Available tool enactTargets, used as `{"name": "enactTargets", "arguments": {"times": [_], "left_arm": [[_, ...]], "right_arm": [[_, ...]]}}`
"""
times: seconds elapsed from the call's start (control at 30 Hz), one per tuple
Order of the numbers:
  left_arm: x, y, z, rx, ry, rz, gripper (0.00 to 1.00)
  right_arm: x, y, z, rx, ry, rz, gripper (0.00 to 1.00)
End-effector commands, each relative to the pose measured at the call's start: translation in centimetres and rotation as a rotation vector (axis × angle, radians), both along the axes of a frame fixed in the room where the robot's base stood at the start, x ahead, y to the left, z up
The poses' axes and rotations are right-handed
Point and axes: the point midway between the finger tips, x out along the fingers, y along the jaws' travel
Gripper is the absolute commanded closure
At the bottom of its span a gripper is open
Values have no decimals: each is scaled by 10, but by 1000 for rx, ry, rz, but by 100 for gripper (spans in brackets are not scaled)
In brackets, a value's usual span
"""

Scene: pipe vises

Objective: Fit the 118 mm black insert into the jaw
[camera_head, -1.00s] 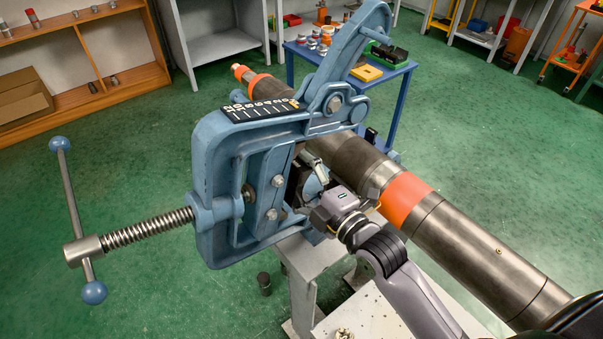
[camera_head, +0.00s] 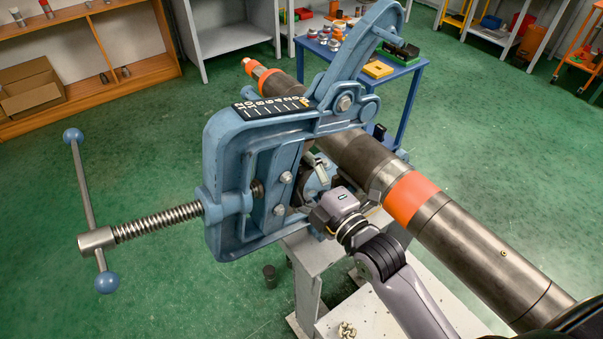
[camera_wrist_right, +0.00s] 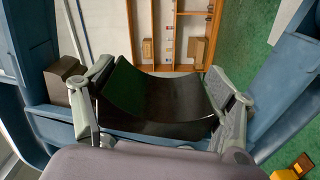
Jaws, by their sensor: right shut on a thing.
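The blue pipe vise (camera_head: 222,150) stands at the centre left of the head view, with its screw and handle to the left. My right gripper (camera_head: 318,180) reaches from the lower right into the vise's opening. In the right wrist view its two grey fingers (camera_wrist_right: 160,90) are shut on the black insert (camera_wrist_right: 150,95), a dark curved shell with its hollow facing up. Blue vise walls stand on both sides of it, and a blue ledge shows beneath. I cannot tell whether the insert touches the jaw. In the head view the insert is mostly hidden. My left gripper is out of view.
A long dark pipe (camera_head: 455,235) with orange bands runs diagonally behind the gripper, close to my right arm. A grey stand (camera_head: 308,265) is under the vise. A blue table (camera_head: 398,90) with small parts stands behind. Green floor (camera_head: 150,270) to the left is clear.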

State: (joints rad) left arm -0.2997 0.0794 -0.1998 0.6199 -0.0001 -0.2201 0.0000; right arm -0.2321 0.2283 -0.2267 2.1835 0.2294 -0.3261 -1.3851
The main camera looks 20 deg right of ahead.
Motion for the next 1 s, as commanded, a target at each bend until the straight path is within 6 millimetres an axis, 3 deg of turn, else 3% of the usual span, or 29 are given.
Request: {"name": "enactTargets", "arguments": {"times": [0.37,0.77,1.0], "left_arm": [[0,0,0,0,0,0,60],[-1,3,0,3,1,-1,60],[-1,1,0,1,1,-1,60]], "right_arm": [[0,1,1,1,-1,2,0],[-3,-1,-1,0,1,0,0],[-36,-12,-2,-2,5,2,0]]}}
